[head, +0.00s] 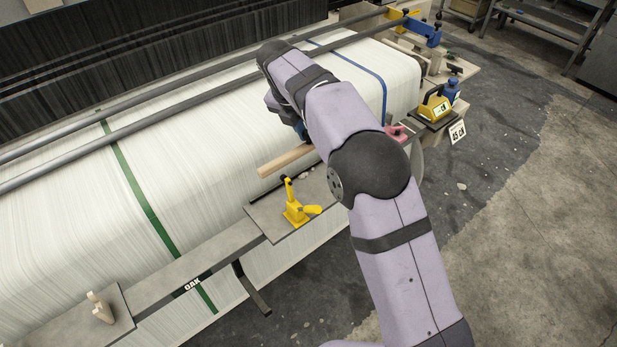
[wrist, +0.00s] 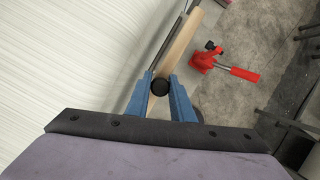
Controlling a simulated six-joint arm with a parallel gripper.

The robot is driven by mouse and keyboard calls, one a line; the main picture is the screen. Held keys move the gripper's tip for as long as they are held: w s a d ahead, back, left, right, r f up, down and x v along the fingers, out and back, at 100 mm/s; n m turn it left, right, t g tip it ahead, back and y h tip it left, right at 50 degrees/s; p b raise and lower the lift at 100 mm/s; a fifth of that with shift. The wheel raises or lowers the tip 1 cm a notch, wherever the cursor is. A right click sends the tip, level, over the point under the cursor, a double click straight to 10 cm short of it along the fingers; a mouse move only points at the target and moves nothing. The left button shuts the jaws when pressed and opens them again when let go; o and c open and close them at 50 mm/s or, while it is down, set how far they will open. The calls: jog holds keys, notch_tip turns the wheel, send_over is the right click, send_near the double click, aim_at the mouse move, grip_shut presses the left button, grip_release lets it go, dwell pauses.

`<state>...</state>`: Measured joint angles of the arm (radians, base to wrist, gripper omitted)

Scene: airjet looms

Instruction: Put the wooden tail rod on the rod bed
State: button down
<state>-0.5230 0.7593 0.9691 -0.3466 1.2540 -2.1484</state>
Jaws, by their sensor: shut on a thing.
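The wooden tail rod (head: 285,160) is a pale round bar beside my arm in the head view, over the front of the white warp sheet. In the wrist view the rod (wrist: 180,42) runs away from my gripper (wrist: 161,84), with a dark round end near the fingers. My blue fingers are shut on the rod. The head view mostly hides my gripper behind my arm. I cannot tell for sure which part is the rod bed; a grey plate (head: 262,222) with a yellow toggle clamp (head: 298,205) lies just below the rod in the head view.
A red clamp (wrist: 222,60) stands right of the rod in the wrist view. A yellow device (head: 434,106) and blue bottle (head: 452,92) sit at right. The floor right of my arm is open.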

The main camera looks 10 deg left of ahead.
aim_at(302, 149)
jog(key=shift+f+p, duration=0.95)
jog(key=shift+f, duration=4)
jog(key=shift+f, duration=0.1)
jog(key=c, duration=1.5)
grip_release()
jog(key=shift+f, duration=0.1)
jog(key=shift+c, duration=0.2)
jog(key=b+v, duration=0.2)
jog(key=v, duration=1)
jog(key=shift+r, duration=0.2)
